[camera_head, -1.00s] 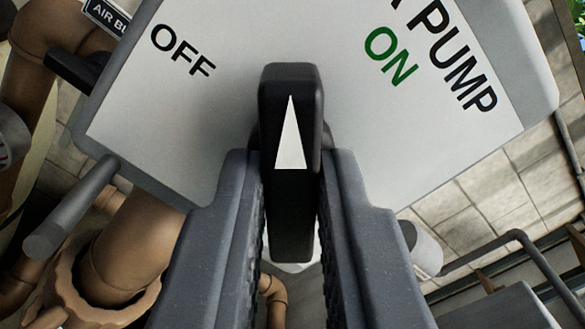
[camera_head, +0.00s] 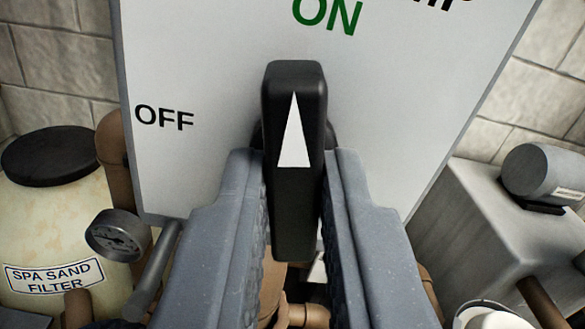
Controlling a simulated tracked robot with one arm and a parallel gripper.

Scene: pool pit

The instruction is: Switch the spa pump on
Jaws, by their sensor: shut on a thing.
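The black switch handle (camera_head: 292,220) with a white arrow stands out from the white switch panel (camera_head: 220,60) in the middle of the view. The green ON label (camera_head: 327,14) is at the top, slightly right of the arrow's line. The OFF label (camera_head: 164,117) is to the left. The arrow points almost at ON, a little to its left. My gripper (camera_head: 292,185) is shut on the handle, one finger on each side. The rest of the panel's top lettering is cut off by the frame's upper edge.
A spa sand filter (camera_head: 60,220) with a black lid stands at the left. A pressure gauge (camera_head: 118,237) is at the panel's lower left. A grey box (camera_head: 465,235) is at the right, and brown pipes run below. A block wall is behind.

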